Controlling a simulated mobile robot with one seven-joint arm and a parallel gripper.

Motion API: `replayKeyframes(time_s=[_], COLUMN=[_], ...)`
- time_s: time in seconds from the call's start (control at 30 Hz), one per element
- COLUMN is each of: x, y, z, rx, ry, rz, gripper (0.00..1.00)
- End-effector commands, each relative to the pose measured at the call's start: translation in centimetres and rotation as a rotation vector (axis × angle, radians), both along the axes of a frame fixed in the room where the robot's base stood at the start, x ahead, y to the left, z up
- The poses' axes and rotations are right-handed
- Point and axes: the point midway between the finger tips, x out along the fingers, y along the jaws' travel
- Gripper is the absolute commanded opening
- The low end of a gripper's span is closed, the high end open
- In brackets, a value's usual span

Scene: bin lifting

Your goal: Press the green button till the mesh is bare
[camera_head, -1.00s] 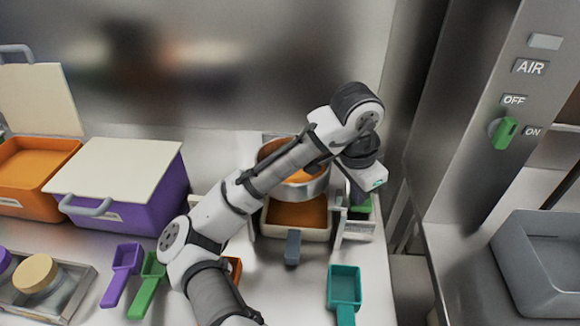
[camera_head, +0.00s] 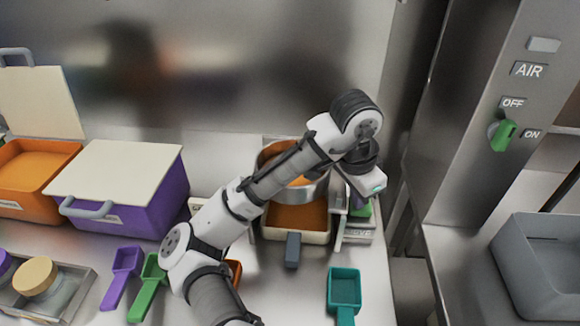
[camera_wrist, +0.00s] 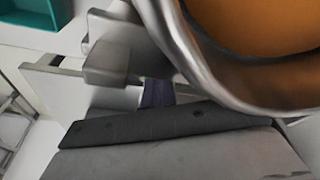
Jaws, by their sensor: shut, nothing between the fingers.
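The round metal sieve (camera_head: 317,193) stands behind my forearm, with orange powder (camera_head: 300,182) inside it. My arm hides much of its mesh. In the wrist view the sieve's shiny rim (camera_wrist: 190,55) and orange contents fill the upper right. The green button (camera_head: 362,209) shows on the sieve's base, right of the sieve. My gripper (camera_head: 356,193) is shut and empty, pointing down just above or at the button. The wrist hides its tips, so I cannot tell whether it touches. A cream tray (camera_head: 265,229) with orange powder sits under the sieve.
A teal scoop (camera_head: 344,287) lies in front. Purple (camera_head: 126,262) and green scoops (camera_head: 148,287) lie left, near a purple bin (camera_head: 150,205) and an open orange bin (camera_head: 40,165). A panel with a green AIR knob (camera_head: 503,135) stands right.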

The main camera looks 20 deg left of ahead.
Motion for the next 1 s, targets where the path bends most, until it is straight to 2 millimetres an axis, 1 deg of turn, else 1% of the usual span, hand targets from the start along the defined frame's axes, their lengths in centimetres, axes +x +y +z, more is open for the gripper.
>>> replayKeyframes(time_s=[0.03,0.33,0.7,1.0], x=[0.1,0.1,0.1,0.2], y=[-0.8,-0.8,-0.7,-0.6], z=[-0.7,-0.6,1.3,1.3], rx=[0.001,0.003,0.009,0.008], ry=[0.018,0.016,0.011,0.008], rz=[-0.016,-0.015,-0.015,-0.013], gripper=[0.00,0.00,0.00,0.00])
